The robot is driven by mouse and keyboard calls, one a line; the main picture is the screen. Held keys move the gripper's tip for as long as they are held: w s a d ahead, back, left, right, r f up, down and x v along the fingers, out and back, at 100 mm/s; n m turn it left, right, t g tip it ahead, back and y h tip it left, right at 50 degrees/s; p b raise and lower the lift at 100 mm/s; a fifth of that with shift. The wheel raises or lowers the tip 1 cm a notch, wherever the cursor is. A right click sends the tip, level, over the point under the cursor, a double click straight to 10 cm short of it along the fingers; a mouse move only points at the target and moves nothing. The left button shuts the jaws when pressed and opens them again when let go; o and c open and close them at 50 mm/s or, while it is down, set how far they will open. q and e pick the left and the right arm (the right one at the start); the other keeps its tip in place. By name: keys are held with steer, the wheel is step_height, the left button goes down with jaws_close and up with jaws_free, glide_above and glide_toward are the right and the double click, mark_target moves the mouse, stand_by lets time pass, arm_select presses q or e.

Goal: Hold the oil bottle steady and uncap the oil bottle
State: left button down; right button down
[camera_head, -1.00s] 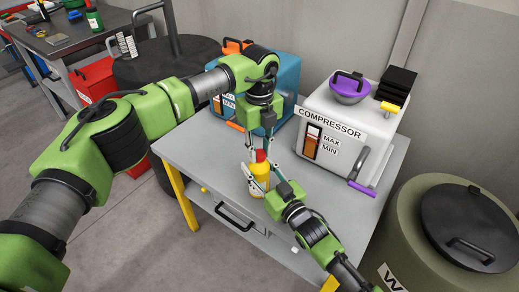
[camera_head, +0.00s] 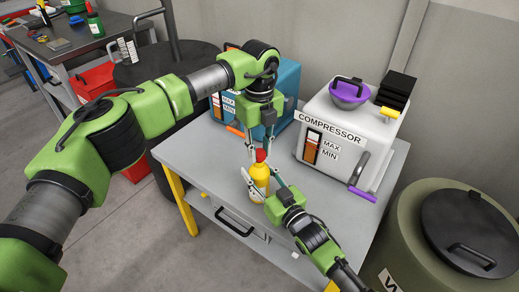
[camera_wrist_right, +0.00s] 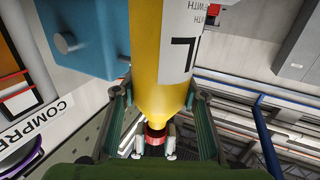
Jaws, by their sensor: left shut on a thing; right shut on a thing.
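The yellow oil bottle (camera_head: 260,172) stands upright near the front edge of the grey table, its red cap (camera_head: 261,155) on top. My right gripper (camera_head: 260,187) is shut around the bottle's body from the front right. In the right wrist view the bottle (camera_wrist_right: 178,50) runs between my right gripper's fingers (camera_wrist_right: 160,98), with a white label partly visible. My left gripper (camera_head: 259,152) points down from above, its fingers on either side of the cap. In the right wrist view those fingertips flank the red cap (camera_wrist_right: 155,138), which sits at the bottle's neck.
A blue machine (camera_head: 288,78) stands behind my left gripper. An olive barrel (camera_head: 415,225) is at the right. Table's left front is clear.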

mark_target(259, 152)
arm_select(q)
steer(key=shift+r, duration=0.1)
steer(key=shift+r, duration=1.95)
arm_select(e)
steer(key=c, duration=1.2)
jaws_free()
